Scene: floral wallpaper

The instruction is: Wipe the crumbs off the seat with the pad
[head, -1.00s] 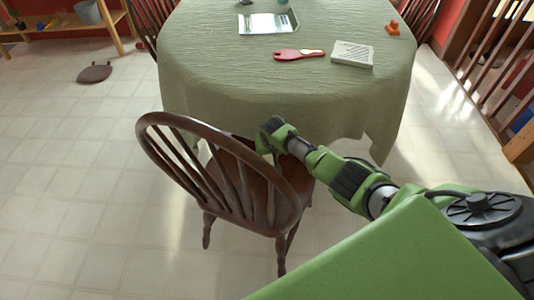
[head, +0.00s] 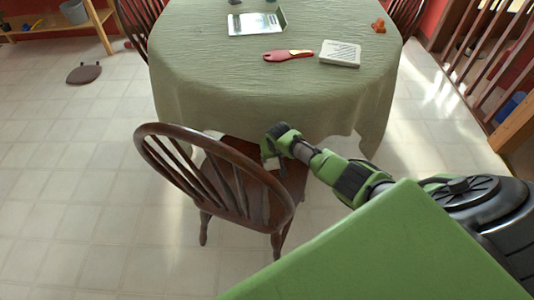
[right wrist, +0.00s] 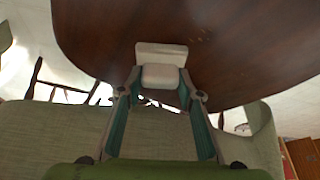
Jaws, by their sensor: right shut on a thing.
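The seat (head: 292,183) belongs to a dark brown wooden chair with a spindle back, pushed up to the table. Its brown surface fills the top of the right wrist view (right wrist: 240,45). My right gripper (head: 270,152) is over the seat near the table side. In the right wrist view its two fingers (right wrist: 160,92) are shut on a white pad (right wrist: 160,52), which is at the seat's surface; I cannot tell for sure whether it touches. My left gripper is not in view.
A table with a green cloth (head: 210,75) stands close beyond the chair, its cloth hanging near my right gripper. On it are a red brush (head: 285,56), a white block (head: 340,53) and a metal dustpan (head: 257,23). Wooden railings (head: 480,50) stand at right.

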